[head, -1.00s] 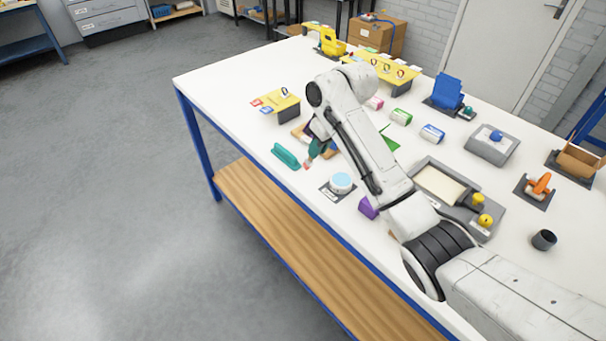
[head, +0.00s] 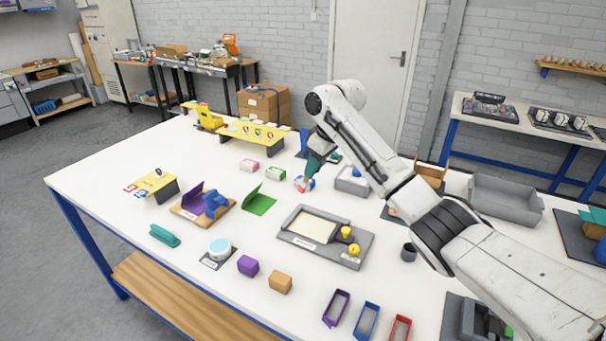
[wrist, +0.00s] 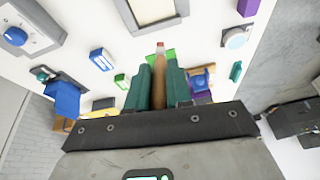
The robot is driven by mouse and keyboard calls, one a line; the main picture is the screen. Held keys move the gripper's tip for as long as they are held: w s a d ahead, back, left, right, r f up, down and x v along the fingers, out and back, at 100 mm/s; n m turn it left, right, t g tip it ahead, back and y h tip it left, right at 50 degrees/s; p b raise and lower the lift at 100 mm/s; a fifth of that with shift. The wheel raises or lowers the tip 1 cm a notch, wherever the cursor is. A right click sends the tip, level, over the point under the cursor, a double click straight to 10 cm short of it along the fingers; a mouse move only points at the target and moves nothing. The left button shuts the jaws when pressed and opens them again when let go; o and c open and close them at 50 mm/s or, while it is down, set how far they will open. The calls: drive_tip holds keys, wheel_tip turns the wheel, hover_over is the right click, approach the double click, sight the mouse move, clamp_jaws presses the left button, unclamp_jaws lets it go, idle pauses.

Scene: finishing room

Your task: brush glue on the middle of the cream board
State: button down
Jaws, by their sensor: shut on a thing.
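The cream board (head: 312,229) lies in a grey tray (head: 286,236) with two yellow knobs near its right end. In the wrist view, part of the pale board (wrist: 152,9) shows at the top edge. My gripper (head: 310,172) is over the table, beyond the board in the head view, with teal fingers. In the wrist view, my gripper (wrist: 158,88) is shut on a slim brown brush (wrist: 159,76) with a paler tip. The tip is apart from the board. A round white pot with a pale blue top (head: 219,246) stands on a dark mat at the near side.
A green folded piece (head: 259,203) and a purple-and-blue piece on a wooden base (head: 190,217) are left of the tray. Small boxes (head: 275,173) stand behind.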

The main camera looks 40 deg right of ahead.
drive_tip(key=shift+d+f+b, duration=0.15)
drive_tip(key=shift+f+b, duration=0.2)
drive_tip(key=shift+f, duration=0.05)
wheel_tip(320, 180, down, 4)
drive_tip(key=b, duration=0.3)
drive_tip(key=shift+b, duration=0.4)
drive_tip(key=shift+r, duration=0.1)
